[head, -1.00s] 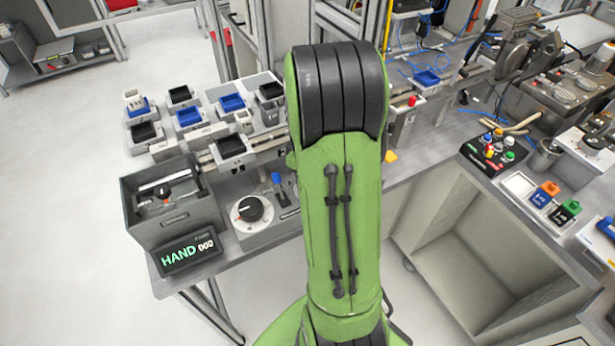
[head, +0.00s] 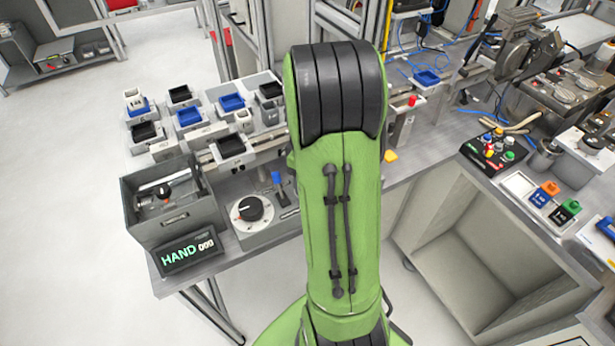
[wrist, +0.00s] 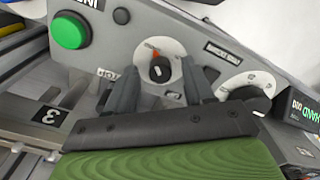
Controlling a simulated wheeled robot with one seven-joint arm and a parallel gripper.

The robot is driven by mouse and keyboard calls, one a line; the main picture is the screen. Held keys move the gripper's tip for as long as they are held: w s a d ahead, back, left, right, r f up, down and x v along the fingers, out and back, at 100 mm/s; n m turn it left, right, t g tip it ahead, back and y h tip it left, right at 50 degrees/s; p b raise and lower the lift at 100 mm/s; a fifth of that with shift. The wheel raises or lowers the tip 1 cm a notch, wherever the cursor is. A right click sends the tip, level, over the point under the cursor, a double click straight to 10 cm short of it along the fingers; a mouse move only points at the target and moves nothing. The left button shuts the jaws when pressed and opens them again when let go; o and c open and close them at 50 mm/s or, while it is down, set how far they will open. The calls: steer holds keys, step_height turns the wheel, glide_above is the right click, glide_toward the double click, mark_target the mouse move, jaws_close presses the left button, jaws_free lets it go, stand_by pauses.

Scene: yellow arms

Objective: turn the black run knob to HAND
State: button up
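A small black knob (wrist: 160,70) on a round pale plate (wrist: 173,55) with an orange-red mark shows in the wrist view. It appears to be the run knob; its position lettering is too small to read. My gripper (wrist: 156,67) is open, one finger on each side of the knob, with visible gaps. I cannot tell whether the fingertips are level with the knob. In the head view my green arm hides the gripper. The small display (head: 190,250) reads HAND with digits beside it; it also shows in the wrist view (wrist: 304,112).
A larger black dial (wrist: 240,93) on a white scale lies right of the fingers, near the display. A green button (wrist: 69,31) is at upper left. In the head view, a grey open box (head: 172,228) and several small bins stand around a dial (head: 250,208).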

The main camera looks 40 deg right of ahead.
step_height(320, 180, up, 16)
steer(key=p, duration=0.4)
steer(key=shift+f, duration=0.1)
steer(key=s+a+r+m+t, duration=0.1)
steer(key=s+a+t, duration=0.1)
steer(key=a, duration=0.4)
steer(key=s+a+r+m+t, duration=0.1)
steer(key=s+a, duration=0.4)
steer(key=a, duration=0.2)
steer(key=s+a+m+t, duration=0.1)
steer(key=s+a+t, duration=0.1)
steer(key=s+a, duration=0.2)
steer(key=a, duration=0.3)
steer(key=shift+s+a+r+m+t, duration=0.15)
steer(key=shift+s+r+m+t, duration=0.15)
steer(key=shift+r, duration=0.1)
